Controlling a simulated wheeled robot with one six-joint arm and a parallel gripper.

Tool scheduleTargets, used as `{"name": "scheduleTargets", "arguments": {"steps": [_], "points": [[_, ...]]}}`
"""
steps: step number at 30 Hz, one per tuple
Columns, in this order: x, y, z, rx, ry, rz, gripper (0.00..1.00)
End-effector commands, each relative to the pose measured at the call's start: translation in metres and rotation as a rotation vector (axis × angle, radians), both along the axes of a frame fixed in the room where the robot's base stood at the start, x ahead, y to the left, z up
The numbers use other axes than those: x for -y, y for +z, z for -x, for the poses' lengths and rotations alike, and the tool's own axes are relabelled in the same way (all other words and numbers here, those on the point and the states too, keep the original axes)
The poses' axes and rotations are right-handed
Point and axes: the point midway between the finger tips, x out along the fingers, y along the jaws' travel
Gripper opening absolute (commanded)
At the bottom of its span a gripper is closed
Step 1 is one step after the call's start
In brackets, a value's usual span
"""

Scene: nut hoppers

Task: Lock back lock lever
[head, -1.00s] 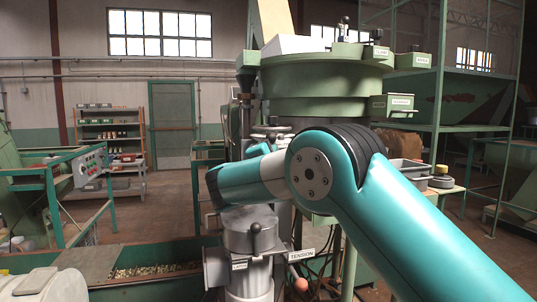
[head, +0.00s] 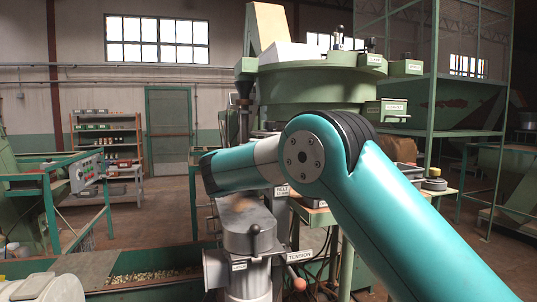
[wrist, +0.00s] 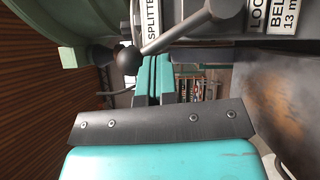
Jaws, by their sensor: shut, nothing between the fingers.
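In the wrist view, my gripper (wrist: 156,78) is shut and empty, its teal fingers close together. A grey lever rod with a black ball knob (wrist: 127,60) crosses just beyond the fingertips, near a SPLITTER label (wrist: 153,20) and a partly cut-off label reading LOC (wrist: 256,14). I cannot tell whether the fingers touch the rod, or whether this is the back lock lever. In the head view, another small ball-ended lever (head: 254,230) sits on a grey cylindrical housing (head: 250,245), above a small label (head: 239,266). My arm hides the gripper there.
A TENSION label (head: 300,253) and an orange ball knob (head: 299,284) are right of the housing. A BELT label (head: 281,190) shows beneath my arm. The big green hopper bowl (head: 310,90) stands behind.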

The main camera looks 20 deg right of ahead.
Motion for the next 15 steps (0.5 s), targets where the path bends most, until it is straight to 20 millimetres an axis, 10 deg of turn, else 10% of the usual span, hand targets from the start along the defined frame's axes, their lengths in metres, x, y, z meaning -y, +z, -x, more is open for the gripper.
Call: {"name": "scheduleTargets", "arguments": {"steps": [15], "points": [[-0.064,-0.022,0.070,0.001,-0.008,0.000,0.00]]}}
